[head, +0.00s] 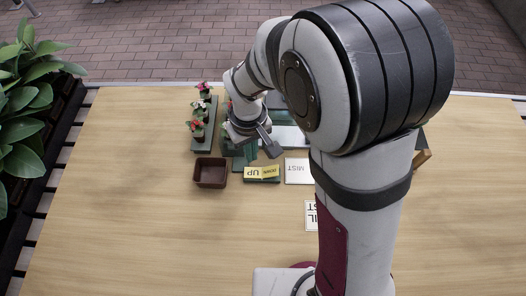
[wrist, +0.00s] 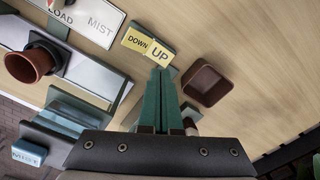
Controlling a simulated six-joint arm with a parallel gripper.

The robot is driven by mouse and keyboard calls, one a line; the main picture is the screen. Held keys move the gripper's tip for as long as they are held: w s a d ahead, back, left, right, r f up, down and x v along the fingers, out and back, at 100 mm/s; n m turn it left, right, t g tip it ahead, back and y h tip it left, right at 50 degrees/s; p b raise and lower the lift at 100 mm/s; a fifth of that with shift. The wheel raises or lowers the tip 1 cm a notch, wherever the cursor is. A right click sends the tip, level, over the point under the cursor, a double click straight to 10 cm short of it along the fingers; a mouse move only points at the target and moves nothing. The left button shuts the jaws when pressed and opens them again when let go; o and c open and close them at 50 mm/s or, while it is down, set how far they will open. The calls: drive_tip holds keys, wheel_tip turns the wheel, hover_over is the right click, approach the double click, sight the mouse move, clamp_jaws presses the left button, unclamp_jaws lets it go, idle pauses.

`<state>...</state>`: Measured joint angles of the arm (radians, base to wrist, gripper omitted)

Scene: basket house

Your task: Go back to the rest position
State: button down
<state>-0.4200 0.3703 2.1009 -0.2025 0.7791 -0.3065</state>
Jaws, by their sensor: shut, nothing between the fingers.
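My gripper (wrist: 160,72) shows in the wrist view as two green fingers pressed together with nothing between them. In that view the fingertips appear just below a yellow DOWN/UP block (wrist: 150,43) and left of a brown open box (wrist: 208,85). I cannot tell whether the fingers touch anything. In the head view my arm reaches forward from the front right, with its wrist over the green station at the back middle. The arm hides much of that station. The yellow block (head: 262,173) and the brown box (head: 210,172) lie in front of the wrist.
A tray of small potted flowers (head: 200,125) stands left of my wrist. A white MIST card (head: 299,170) lies right of the yellow block. The wrist view shows a brown pot (wrist: 28,65) and a blue MIST block (wrist: 30,153). The left table front is clear.

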drive_tip(key=s+d+r+m+y, duration=0.1)
drive_tip(key=s+d+r+m, duration=0.4)
drive_tip(key=s, duration=0.4)
drive_tip(key=s+d+r+m, duration=0.5)
drive_tip(key=s+r+m, duration=0.1)
drive_tip(key=s, duration=0.2)
drive_tip(key=shift+s+r+m+y, duration=0.25)
drive_tip(key=shift+s+m+y, duration=0.05)
drive_tip(key=shift+s+y, duration=0.1)
